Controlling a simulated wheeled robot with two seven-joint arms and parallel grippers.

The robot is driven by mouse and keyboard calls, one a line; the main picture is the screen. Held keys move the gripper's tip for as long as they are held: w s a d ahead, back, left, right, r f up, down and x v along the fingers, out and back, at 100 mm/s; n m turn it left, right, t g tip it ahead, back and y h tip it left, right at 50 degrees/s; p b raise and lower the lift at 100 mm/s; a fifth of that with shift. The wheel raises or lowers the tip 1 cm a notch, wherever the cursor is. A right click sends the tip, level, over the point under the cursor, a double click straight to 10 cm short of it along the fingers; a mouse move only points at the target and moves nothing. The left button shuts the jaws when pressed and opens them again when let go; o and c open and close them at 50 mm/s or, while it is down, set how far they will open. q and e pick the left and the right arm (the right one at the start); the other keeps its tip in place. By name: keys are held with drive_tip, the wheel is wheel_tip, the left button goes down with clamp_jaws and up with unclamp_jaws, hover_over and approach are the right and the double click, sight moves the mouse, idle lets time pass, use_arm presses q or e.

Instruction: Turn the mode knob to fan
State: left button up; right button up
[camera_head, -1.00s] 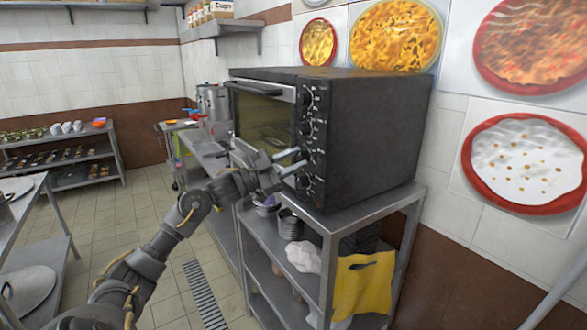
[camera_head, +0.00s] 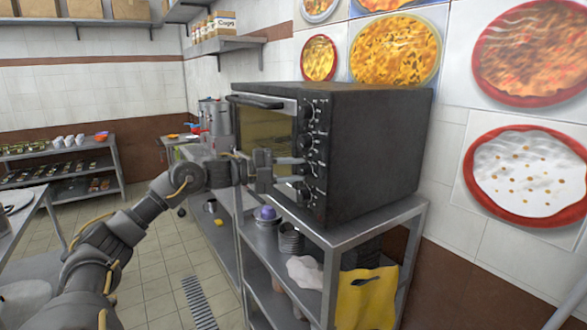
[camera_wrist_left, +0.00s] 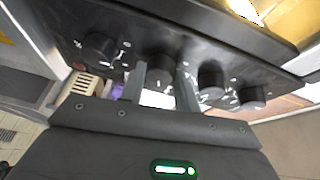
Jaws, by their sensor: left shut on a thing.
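The black oven (camera_head: 375,140) stands on a steel rack, with a column of knobs on its front beside the glass door. My left gripper (camera_head: 296,169) reaches in from the left, its two fingers one above the other at the third knob from the top (camera_head: 307,169). In the left wrist view, the left gripper (camera_wrist_left: 163,88) has one finger on each side of a black knob (camera_wrist_left: 165,68) and is shut on it. White marks surround the knobs, but they are too small to read, so I cannot tell the knob's setting. My right gripper is out of view.
Other knobs sit close by, above (camera_head: 306,139) and below (camera_head: 302,191) the held one. The oven door (camera_head: 265,130) with its handle is just left of the panel.

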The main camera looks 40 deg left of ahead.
use_arm(q)
drive_tip(key=m+p, duration=0.1)
drive_tip(key=m+y, duration=0.1)
drive_tip(key=shift+r+m+g+p, duration=0.25)
drive_tip(key=shift+m+g+p, duration=0.05)
drive_tip(key=shift+p, duration=0.05)
drive_tip(key=shift+d+m+y+p, duration=0.1)
drive_tip(key=shift+m+y+p, duration=0.3)
drive_tip(key=shift+m, duration=0.3)
drive_tip(key=shift+f, duration=0.1)
drive_tip(key=o, duration=1)
drive_tip(key=shift+c, duration=0.2)
